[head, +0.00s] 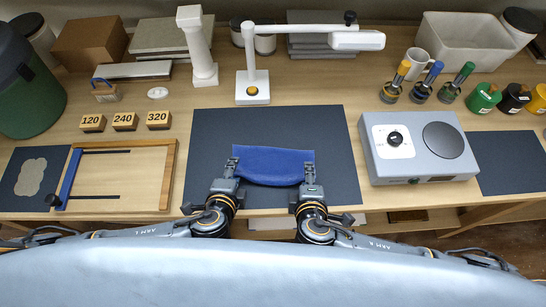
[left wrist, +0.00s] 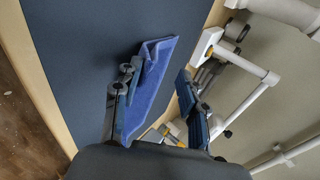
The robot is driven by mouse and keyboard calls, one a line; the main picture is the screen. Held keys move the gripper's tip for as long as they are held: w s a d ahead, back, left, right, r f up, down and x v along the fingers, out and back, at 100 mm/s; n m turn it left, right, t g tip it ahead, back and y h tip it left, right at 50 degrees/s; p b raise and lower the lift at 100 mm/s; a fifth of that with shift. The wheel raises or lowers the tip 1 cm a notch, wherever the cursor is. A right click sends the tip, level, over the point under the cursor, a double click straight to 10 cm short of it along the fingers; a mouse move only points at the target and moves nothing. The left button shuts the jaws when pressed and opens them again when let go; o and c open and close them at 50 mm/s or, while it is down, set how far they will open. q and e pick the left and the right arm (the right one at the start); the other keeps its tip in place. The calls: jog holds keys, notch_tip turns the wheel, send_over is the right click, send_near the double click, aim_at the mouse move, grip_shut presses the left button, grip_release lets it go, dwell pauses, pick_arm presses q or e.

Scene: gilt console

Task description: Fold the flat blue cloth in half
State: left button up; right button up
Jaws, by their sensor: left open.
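The blue cloth (head: 272,163) is on the dark mat (head: 335,135), between my two grippers in the head view. It shows as a wide strip with a bowed near edge; I cannot tell how far it is doubled over. My left gripper (head: 231,167) is open at the cloth's left end. In the left wrist view the cloth (left wrist: 150,92) lies between its parted fingers, closer to one finger, with a bent upper edge. My right gripper (head: 309,172) is at the cloth's right end; its jaw gap cannot be made out.
A grey device with a dial (head: 418,148) stands right of the mat. A wooden frame (head: 115,180) and numbered blocks (head: 125,121) are at the left. A white lamp (head: 252,88) stands behind the mat. The mat is bare behind and beside the cloth.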

pick_arm(q)
jog(key=shift+r, duration=0.15)
pick_arm(e)
jog(key=shift+r, duration=0.15)
pick_arm(q)
jog(key=shift+s+r, duration=0.2)
jog(key=shift+r, duration=0.15)
pick_arm(e)
jog(key=shift+s+r, duration=0.2)
jog(key=shift+r, duration=0.15)
pick_arm(q)
jog(key=s+r, duration=0.5)
jog(key=r, duration=0.3)
jog(key=shift+s, duration=0.35)
pick_arm(e)
jog(key=s+r, duration=0.5)
jog(key=r, duration=0.3)
jog(key=shift+s, duration=0.35)
